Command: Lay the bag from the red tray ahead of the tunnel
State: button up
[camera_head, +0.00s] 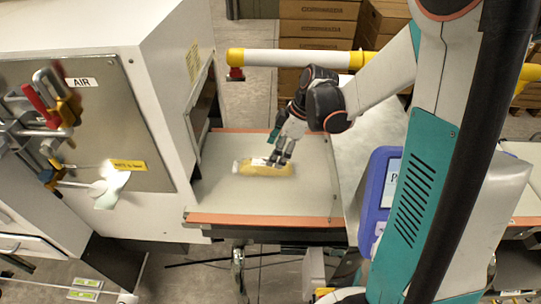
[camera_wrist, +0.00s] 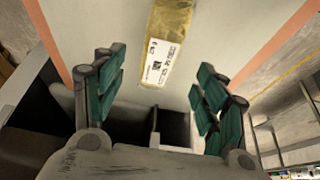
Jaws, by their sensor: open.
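A gold-yellow bag (camera_head: 265,168) with a white label lies flat on the pale belt (camera_head: 230,195). It is just right of the opening in the white tunnel housing (camera_head: 165,70). My gripper (camera_head: 278,158) is at the bag's right part in the head view; contact cannot be told there. In the wrist view the bag (camera_wrist: 172,28) lies lengthwise, its labelled end toward me. My gripper (camera_wrist: 158,86) is open, with its teal-padded fingers apart on either side of the bag's line and nothing between them. I cannot make out a red tray in either view.
Orange strips (camera_head: 265,219) edge the belt. A yellow-and-white rail (camera_head: 290,59) runs behind it, with cardboard boxes (camera_head: 318,28) beyond. A blue-framed item (camera_head: 379,190) stands right of the belt, partly hidden by my arm. Clamps (camera_head: 45,110) hang on the cabinet at left.

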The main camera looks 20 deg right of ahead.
jog(key=p+v, duration=0.1)
jog(key=v, duration=0.4)
jog(key=shift+s+d+r, duration=0.1)
jog(key=shift+d+r, duration=0.05)
jog(key=shift+r, duration=0.15)
dwell(0.8)
